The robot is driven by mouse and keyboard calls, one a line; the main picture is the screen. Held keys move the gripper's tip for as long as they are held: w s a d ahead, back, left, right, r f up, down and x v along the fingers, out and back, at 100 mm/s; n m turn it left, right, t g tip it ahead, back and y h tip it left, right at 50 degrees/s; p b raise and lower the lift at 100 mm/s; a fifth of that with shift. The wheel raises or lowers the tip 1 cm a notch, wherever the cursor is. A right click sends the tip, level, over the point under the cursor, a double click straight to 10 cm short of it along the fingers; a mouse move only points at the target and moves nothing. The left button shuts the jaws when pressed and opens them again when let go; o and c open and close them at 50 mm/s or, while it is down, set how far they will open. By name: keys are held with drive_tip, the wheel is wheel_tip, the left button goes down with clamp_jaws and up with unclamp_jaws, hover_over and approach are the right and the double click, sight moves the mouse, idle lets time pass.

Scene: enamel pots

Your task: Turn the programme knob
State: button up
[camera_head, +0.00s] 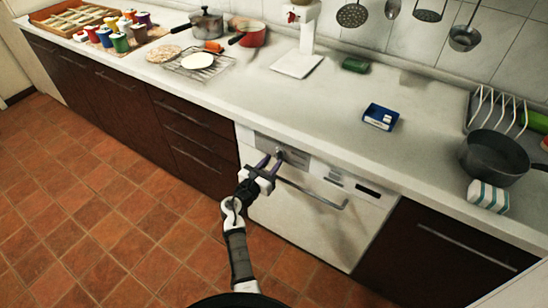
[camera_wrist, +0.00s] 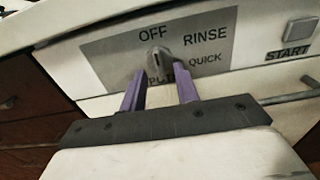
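The programme knob (camera_wrist: 157,58) is a grey knob on a silver label plate (camera_wrist: 110,50) in the wrist view. The words OFF, RINSE, QUICK and a partly hidden fourth word stand around it. In the head view the knob (camera_head: 279,154) is small on the front panel of the white dishwasher (camera_head: 310,213). My gripper (camera_wrist: 160,80) has two purple fingers, spread apart, pointing at the panel just below the knob. The gap between them is empty of any held thing. Whether the fingertips touch the panel or knob is unclear. In the head view my gripper (camera_head: 268,163) is at the panel's left part.
The dishwasher's handle bar (camera_head: 312,193) runs below the panel, close to my gripper. A START button (camera_wrist: 298,28) is at the right in the wrist view. The counter above holds a blue box (camera_head: 381,117) and a dark pan (camera_head: 494,157). The tiled floor is clear.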

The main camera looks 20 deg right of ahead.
sight(279, 154)
drive_tip(key=shift+x, duration=1.15)
clamp_jaws()
